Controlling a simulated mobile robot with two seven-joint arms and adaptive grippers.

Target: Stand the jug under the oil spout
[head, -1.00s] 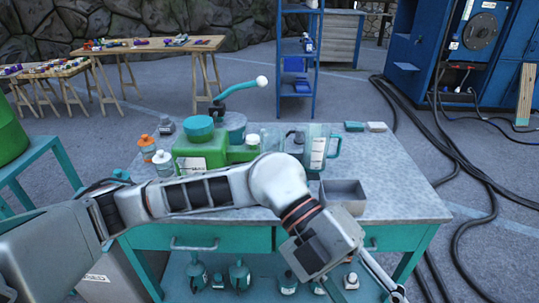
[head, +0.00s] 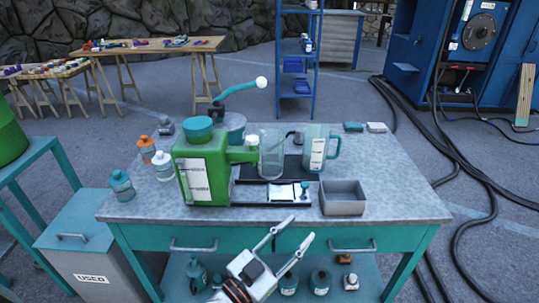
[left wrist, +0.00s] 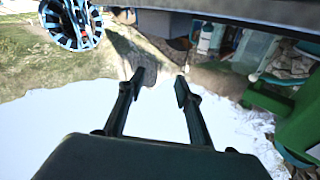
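A green oil tank (head: 214,166) with a teal lid stands on the bench, its green spout (head: 243,154) pointing right. A clear vessel (head: 272,152) stands upright at the spout's end, over a dark base; I cannot tell whether it is exactly beneath the outlet. A clear jug (head: 318,151) with a teal handle and white label stands upright to its right. My left gripper (head: 300,228) is open and empty in front of the bench's front edge, apart from both vessels. Its spread fingers also show in the left wrist view (left wrist: 160,82). My right gripper is not in view.
The metal bench (head: 400,197) carries a grey open box (head: 343,197) at front right and several small bottles at left. A flat panel (head: 279,193) lies before the clear vessel. A USED bin (head: 88,247) stands left. The bench's right end is mostly clear.

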